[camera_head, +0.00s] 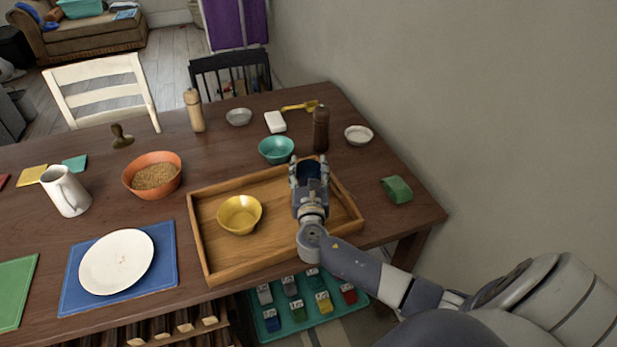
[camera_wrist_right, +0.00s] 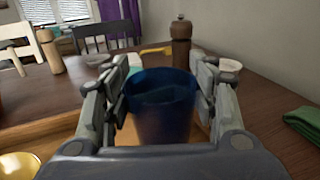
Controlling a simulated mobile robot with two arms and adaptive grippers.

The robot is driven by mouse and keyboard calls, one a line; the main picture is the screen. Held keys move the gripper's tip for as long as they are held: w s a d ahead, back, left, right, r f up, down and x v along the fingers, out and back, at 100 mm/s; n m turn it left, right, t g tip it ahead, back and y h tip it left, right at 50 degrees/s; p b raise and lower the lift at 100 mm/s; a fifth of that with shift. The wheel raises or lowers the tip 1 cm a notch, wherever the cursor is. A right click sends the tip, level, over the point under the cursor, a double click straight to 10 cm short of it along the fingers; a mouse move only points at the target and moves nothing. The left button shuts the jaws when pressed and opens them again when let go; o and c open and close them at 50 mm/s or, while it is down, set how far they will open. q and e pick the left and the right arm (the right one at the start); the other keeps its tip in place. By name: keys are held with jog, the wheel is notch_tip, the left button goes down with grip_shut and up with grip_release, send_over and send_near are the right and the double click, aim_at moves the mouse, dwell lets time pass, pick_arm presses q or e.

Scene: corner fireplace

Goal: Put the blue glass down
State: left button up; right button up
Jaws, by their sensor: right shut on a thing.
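The blue glass (camera_wrist_right: 162,108) is upright between the fingers of my right gripper (camera_head: 309,172), which is shut on it. In the head view only a dark blue part of the glass (camera_head: 310,170) shows between the fingers. My right gripper is over the right part of the wooden tray (camera_head: 272,262). I cannot tell whether the glass touches the tray. My left gripper is not in view.
A yellow bowl (camera_head: 239,214) stands in the tray's left part. A teal bowl (camera_head: 276,150) and a brown pepper mill (camera_head: 321,129) stand just behind the tray. A green cloth (camera_head: 397,190) lies to its right. The tray's front middle is bare.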

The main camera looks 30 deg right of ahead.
jog(key=shift+f, duration=1.55)
jog(key=shift+f, duration=0.15)
jog(key=o, duration=1.5)
